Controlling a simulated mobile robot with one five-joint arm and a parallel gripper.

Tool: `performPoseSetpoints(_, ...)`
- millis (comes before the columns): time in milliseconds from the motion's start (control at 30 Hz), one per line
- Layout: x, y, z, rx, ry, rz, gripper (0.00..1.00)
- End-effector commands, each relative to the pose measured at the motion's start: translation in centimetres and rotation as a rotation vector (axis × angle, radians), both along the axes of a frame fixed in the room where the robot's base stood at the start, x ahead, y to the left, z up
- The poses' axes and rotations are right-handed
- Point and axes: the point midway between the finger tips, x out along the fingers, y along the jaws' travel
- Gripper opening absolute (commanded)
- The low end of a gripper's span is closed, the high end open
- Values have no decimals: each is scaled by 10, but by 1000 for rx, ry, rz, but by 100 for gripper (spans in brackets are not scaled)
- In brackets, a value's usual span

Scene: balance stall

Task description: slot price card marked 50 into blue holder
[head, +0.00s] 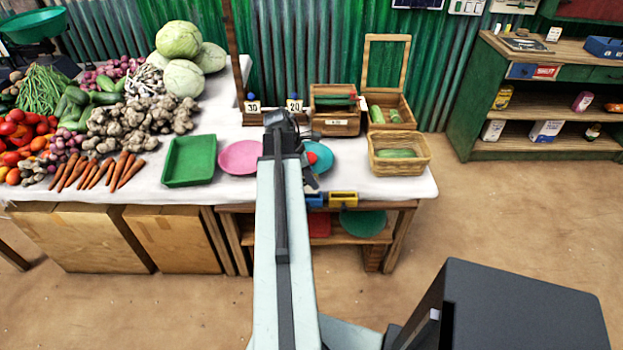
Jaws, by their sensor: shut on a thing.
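My gripper (281,122) is at the end of my raised arm, over the back part of the white-covered stall table. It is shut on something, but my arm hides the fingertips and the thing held. A small white card (253,106) with a dark number, too small to read surely, perhaps 30 or 50, stands left of my gripper. Another card (294,106), seemingly marked 20, stands just behind and right of it. Each has a blue knob above it. A blue holder (315,200) is on the table's front edge, beside a yellow holder (343,199). No card shows in the blue holder.
A green tray (189,160), a pink plate (240,157) and a partly hidden blue plate (321,157) lie on the table. Vegetables fill the left side. A wooden box (335,110) and a wicker basket (399,155) stand at the right. Floor right of the table is open.

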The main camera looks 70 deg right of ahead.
Motion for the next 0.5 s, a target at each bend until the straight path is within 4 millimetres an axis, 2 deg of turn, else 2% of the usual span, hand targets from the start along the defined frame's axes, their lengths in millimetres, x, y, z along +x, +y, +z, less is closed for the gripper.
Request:
performPoseSetpoints(300, 0, 0, -22, 6, 3, 0, 0)
performPoseSetpoints(500, 0, 1, -25, 8, 5, 2, 0)
